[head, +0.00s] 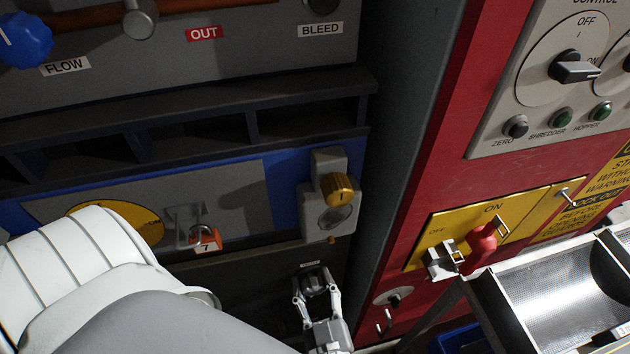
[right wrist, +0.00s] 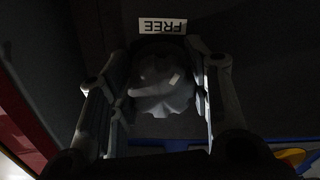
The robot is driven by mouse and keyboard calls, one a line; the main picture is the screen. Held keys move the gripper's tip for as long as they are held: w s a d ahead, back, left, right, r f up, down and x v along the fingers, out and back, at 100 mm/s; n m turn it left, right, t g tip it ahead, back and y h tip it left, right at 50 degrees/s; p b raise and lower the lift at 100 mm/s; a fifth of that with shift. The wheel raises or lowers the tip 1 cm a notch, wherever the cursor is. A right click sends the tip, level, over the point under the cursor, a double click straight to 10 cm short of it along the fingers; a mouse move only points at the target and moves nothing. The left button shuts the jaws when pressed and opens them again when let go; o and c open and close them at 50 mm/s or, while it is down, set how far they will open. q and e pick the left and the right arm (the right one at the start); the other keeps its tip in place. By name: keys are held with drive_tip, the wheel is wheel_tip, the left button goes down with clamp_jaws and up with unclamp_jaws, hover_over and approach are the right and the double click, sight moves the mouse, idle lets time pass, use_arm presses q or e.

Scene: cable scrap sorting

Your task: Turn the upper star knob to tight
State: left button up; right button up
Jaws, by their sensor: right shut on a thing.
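A dark star knob (head: 316,284) sits low on the dark panel, below the grey box with the yellow knob. A small label is above it in the head view; in the right wrist view the label (right wrist: 162,26) reads FREE, upside down. The lobed grey knob (right wrist: 162,88) fills the space between my fingers there. My right gripper (head: 316,277) is shut on this knob, one finger on each side; it also shows in the right wrist view (right wrist: 165,95). My left gripper is not in view.
A yellow ridged knob (head: 340,189) on a grey box is just above. At right are a red cabinet (head: 440,180), a red switch handle (head: 482,243) and a metal tray (head: 510,312).

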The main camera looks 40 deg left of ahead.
drive_tip(key=m, duration=0.3)
drive_tip(key=shift+s+m, duration=0.1)
drive_tip(key=shift+m, duration=0.3)
drive_tip(key=m, duration=0.3)
drive_tip(key=shift+s+a+m, duration=0.1)
drive_tip(key=shift+m, duration=0.2)
drive_tip(key=m, duration=0.3)
drive_tip(key=shift+m, duration=0.3)
drive_tip(key=m+b, duration=0.1)
drive_tip(key=m, duration=0.3)
drive_tip(key=shift+s+a, duration=0.1)
drive_tip(key=m+b, duration=0.1)
drive_tip(key=m, duration=0.3)
drive_tip(key=shift+r, duration=0.1)
drive_tip(key=m+b, duration=0.1)
drive_tip(key=m, duration=0.3)
drive_tip(key=shift+r+m, duration=0.1)
drive_tip(key=shift+m, duration=0.2)
drive_tip(key=m+b, duration=0.1)
drive_tip(key=m, duration=0.2)
drive_tip(key=shift+m+b, duration=0.3)
drive_tip(key=shift+b, duration=0.05)
drive_tip(key=shift+r+m+b, duration=0.2)
drive_tip(key=shift+m+b, duration=0.25)
drive_tip(key=shift+m, duration=1.35)
